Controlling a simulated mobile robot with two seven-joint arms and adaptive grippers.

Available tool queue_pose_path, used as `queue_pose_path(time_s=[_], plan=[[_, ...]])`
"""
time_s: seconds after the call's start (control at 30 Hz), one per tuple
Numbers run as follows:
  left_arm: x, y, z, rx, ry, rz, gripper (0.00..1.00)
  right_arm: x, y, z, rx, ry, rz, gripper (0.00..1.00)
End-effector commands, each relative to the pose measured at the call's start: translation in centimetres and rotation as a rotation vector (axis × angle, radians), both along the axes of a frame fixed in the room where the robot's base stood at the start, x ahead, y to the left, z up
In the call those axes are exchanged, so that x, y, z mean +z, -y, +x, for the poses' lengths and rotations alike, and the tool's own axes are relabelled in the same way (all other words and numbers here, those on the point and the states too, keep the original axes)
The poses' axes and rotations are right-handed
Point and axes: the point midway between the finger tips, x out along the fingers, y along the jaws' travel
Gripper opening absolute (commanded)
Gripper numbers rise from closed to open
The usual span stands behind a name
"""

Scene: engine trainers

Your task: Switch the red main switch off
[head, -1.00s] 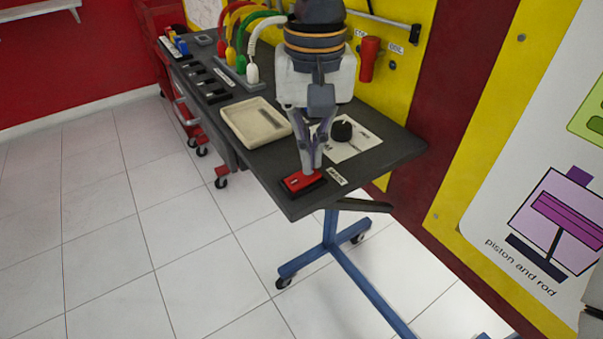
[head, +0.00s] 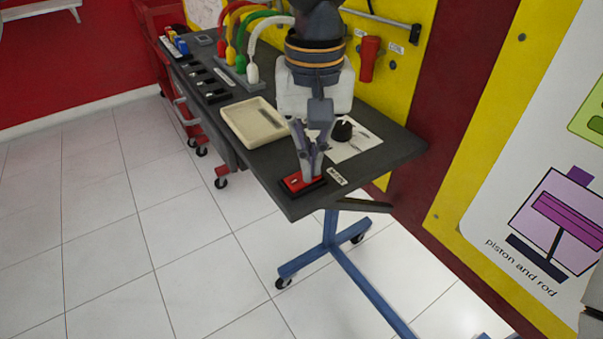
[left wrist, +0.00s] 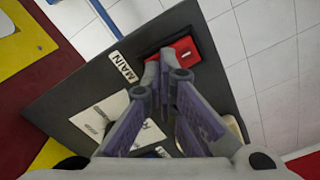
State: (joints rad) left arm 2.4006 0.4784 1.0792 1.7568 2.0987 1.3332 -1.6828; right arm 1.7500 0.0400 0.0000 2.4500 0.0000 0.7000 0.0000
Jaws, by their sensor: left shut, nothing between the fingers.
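The red main switch (head: 299,183) sits in a dark base at the near corner of the grey bench top (head: 365,163). A "MAIN" label (head: 337,176) lies beside it. My left gripper (head: 311,172) is shut and empty, pointing down with its fingertips at the switch. In the left wrist view the fingertips (left wrist: 166,68) overlap the near edge of the red switch (left wrist: 184,50); whether they press on it I cannot tell. The fingers hide part of the switch. My right gripper is not in view.
A cream tray (head: 254,122) and a white sheet with a black knob (head: 342,130) lie behind the switch. Coloured cables (head: 253,72) stand in a rack farther back. Floor in front is clear.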

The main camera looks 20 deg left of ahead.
Motion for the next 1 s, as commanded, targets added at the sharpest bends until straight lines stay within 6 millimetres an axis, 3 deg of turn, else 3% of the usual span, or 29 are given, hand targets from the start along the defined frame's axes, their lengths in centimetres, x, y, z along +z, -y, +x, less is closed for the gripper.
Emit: queue_pose_path(time_s=[0.37, 0.8, 1.0], plan=[[-0.3, 0.0, 0.0, 0.000, -0.001, 0.000, 0.00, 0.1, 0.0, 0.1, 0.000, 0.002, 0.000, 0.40], [4.5, 0.0, -0.1, 0.000, 0.007, -0.001, 0.00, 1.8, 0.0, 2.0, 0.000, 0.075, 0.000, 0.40], [6.1, 0.0, 0.0, 0.000, 0.001, 0.000, 0.00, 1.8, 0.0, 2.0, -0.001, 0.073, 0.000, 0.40]])
